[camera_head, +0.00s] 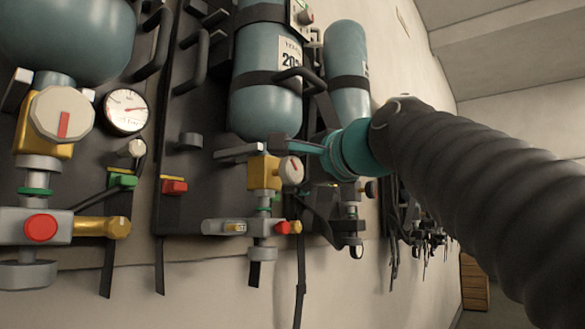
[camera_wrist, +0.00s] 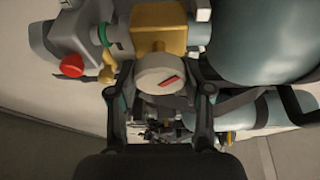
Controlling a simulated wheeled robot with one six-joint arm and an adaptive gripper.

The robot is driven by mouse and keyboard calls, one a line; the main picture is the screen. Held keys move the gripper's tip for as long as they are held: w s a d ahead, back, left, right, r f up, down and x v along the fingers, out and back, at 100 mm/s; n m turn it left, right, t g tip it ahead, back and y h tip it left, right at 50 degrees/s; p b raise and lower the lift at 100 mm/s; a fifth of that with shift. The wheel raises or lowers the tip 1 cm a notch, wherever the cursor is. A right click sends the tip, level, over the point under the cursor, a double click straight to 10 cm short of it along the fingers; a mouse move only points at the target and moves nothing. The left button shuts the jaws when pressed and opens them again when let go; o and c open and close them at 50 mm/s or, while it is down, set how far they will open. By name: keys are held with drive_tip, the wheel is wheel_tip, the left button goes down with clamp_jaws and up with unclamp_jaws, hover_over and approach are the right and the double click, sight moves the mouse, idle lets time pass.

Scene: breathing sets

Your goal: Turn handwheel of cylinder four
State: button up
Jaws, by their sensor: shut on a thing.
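A pale round handwheel with a red mark (camera_head: 290,170) sits on a yellow valve body (camera_head: 264,172) below the middle blue-grey cylinder (camera_head: 265,75). My gripper (camera_head: 291,151) reaches in from the right at this handwheel. In the wrist view the handwheel (camera_wrist: 162,74) lies between the two fingers of my gripper (camera_wrist: 163,88), which is shut on it. Its red mark is slanted there. The yellow valve body (camera_wrist: 157,27) is behind it. I cannot read a number naming this cylinder as four.
A larger handwheel (camera_head: 62,114) and a pressure gauge (camera_head: 125,111) are at the left. A red button (camera_head: 41,228) is below them. Another cylinder (camera_head: 346,70) stands right of the middle one. Black handles (camera_head: 300,77) and hanging straps (camera_head: 300,265) are close to my arm.

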drive_tip(key=m+g, duration=0.1)
drive_tip(key=m, duration=0.3)
drive_tip(key=shift+g, duration=0.4)
drive_tip(key=m+g, duration=0.1)
drive_tip(key=m, duration=0.2)
drive_tip(key=shift+w+g, duration=0.1)
drive_tip(key=shift+g, duration=0.2)
drive_tip(key=m+g, duration=0.1)
drive_tip(key=m, duration=0.2)
drive_tip(key=shift+g, duration=0.4)
drive_tip(key=shift+m+g+y, duration=0.6)
drive_tip(key=shift+m, duration=0.3)
drive_tip(key=o, duration=1.2)
drive_tip(key=shift+c, duration=0.2)
drive_tip(key=shift+s, duration=0.2)
